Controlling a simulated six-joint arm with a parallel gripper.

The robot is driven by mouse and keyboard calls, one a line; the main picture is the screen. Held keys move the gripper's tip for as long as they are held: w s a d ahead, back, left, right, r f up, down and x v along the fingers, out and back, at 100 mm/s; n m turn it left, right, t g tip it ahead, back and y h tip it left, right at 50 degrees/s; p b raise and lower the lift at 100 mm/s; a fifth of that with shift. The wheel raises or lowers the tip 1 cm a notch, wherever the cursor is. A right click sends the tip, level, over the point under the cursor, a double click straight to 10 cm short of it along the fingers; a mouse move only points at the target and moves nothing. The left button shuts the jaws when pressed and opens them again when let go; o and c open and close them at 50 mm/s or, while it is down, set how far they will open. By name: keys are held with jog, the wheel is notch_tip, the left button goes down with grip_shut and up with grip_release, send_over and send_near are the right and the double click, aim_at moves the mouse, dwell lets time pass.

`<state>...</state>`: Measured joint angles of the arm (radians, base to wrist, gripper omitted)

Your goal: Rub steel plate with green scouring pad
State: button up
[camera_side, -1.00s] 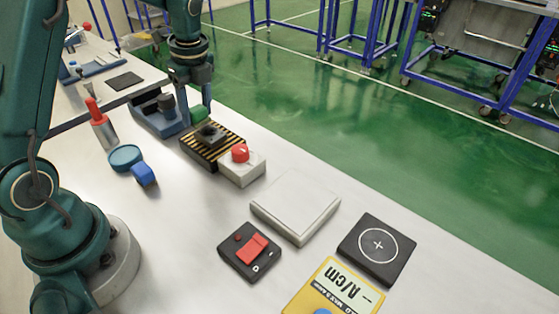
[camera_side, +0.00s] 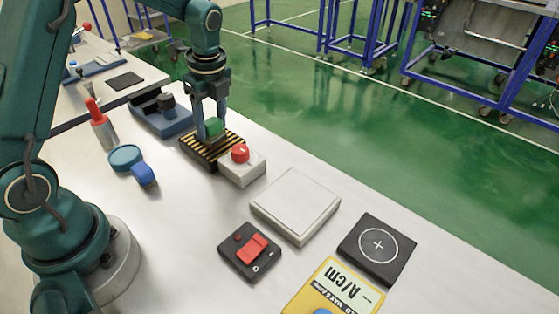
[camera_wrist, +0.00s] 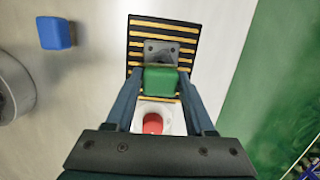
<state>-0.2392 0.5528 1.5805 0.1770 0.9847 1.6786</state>
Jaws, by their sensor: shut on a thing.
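My gripper (camera_side: 211,132) is shut on the green scouring pad (camera_side: 213,125), which looks like a small green block; it also shows between the fingers in the wrist view (camera_wrist: 161,80). The pad is over the black-and-yellow striped base; the gap below it is hard to judge. A pale grey square plate (camera_side: 295,205) lies flat on the table, right of and nearer than the gripper; it looks like the steel plate. A small grey metal piece with two dark holes (camera_wrist: 161,51) is on the striped base, partly hidden by the pad.
A white box with a red knob (camera_side: 241,165) stands close beside the striped base (camera_side: 198,155). A blue tray (camera_side: 162,120) is behind left. A black switch box (camera_side: 249,251), dark square pad (camera_side: 376,249) and yellow meter (camera_side: 335,285) surround the pale plate.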

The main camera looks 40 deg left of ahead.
jog(key=shift+s+a, duration=0.15)
jog(key=shift+a, duration=2.2)
notch_tip(320, 180, up, 8)
jog(key=shift+d, duration=0.15)
